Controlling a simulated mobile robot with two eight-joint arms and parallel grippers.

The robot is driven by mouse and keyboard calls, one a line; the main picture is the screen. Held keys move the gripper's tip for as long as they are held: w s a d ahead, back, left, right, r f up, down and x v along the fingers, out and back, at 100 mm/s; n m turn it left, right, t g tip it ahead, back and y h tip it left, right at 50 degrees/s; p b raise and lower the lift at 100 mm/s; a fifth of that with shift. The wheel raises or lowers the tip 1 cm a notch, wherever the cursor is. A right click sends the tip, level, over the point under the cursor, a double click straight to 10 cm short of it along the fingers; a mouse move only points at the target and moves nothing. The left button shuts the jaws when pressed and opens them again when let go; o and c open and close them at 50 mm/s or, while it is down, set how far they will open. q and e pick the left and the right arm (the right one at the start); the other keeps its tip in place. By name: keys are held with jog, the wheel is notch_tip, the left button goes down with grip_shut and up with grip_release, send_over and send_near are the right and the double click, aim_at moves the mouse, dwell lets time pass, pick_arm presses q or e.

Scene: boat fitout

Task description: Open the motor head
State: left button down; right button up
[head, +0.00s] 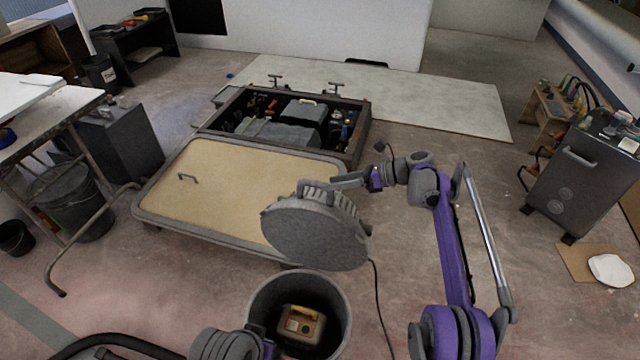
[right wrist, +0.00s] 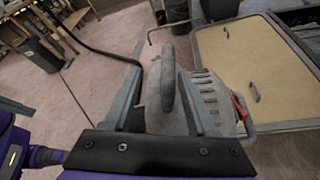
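The motor head (head: 318,232) is a grey round lid with a ribbed top and a handle. It is off the drum (head: 262,318), raised and tilted above and behind it. My right gripper (head: 347,183) holds it by the handle. The drum stands open, with a tan box-like thing (head: 301,325) inside. My left gripper (head: 268,347) is at the bottom edge by the drum's left rim, mostly cut off, so its fingers cannot be made out.
A tan hatch panel (head: 225,195) with grey edging lies behind the drum. Beyond it is an open bay (head: 360,140) with equipment. A black hose (head: 100,343) runs at lower left, and a cable (head: 380,300) hangs right of the drum.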

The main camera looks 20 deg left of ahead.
jog(key=v, duration=0.3)
jog(key=shift+d+r, duration=0.1)
jog(key=shift+d, duration=0.25)
